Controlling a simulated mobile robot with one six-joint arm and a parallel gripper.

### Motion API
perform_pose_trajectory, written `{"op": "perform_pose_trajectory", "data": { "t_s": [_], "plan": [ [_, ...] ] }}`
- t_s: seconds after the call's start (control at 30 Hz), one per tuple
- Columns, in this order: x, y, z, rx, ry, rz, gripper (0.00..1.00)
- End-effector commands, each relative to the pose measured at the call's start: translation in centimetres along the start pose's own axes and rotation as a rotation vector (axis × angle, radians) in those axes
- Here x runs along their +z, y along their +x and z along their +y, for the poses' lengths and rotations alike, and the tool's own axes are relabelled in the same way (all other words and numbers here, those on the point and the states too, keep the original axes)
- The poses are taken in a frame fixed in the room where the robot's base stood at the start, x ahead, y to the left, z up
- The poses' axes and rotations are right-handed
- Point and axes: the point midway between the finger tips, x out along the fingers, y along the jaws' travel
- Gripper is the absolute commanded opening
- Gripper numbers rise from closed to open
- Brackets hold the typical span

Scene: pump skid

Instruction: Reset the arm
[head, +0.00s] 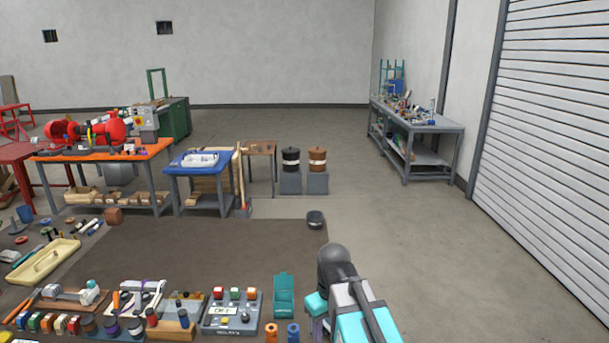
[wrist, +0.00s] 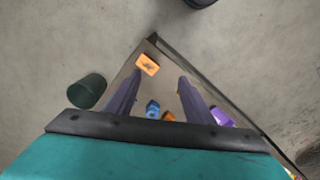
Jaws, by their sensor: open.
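My arm (head: 345,290), teal, grey and black, rises at the bottom of the head view, right of centre. My gripper (wrist: 155,85) shows in the wrist view with two purple fingers spread apart and nothing between them. It is above a corner of a work surface. Under and between the fingers lie an orange block (wrist: 147,64) with a dark mark, a small blue piece (wrist: 153,110) and a small orange piece (wrist: 168,116). The fingers appear clear of these pieces.
A dark green bin (wrist: 87,91) stands left of the corner; a purple piece (wrist: 222,117) lies at right. In the head view, a control box (head: 232,313) and an open teal box (head: 284,297) are near my arm. Clear floor (head: 440,260) lies to the right.

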Motion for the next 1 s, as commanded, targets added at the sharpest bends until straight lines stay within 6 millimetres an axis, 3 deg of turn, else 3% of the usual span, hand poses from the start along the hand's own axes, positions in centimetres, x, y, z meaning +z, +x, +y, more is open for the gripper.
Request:
{"op": "perform_pose_trajectory", "data": {
  "t_s": [0.27, 0.57, 0.77, 1.0],
  "plan": [
    [0.8, 2.6, 0.7, -0.009, 0.016, -0.024, 0.48],
    [2.3, 6.9, 1.1, -0.03, 0.033, -0.076, 0.48],
    [4.3, 11.6, 1.2, -0.054, 0.049, -0.137, 0.48],
    [7.8, 18.8, 1.1, -0.094, 0.074, -0.228, 0.48]
  ]
}}
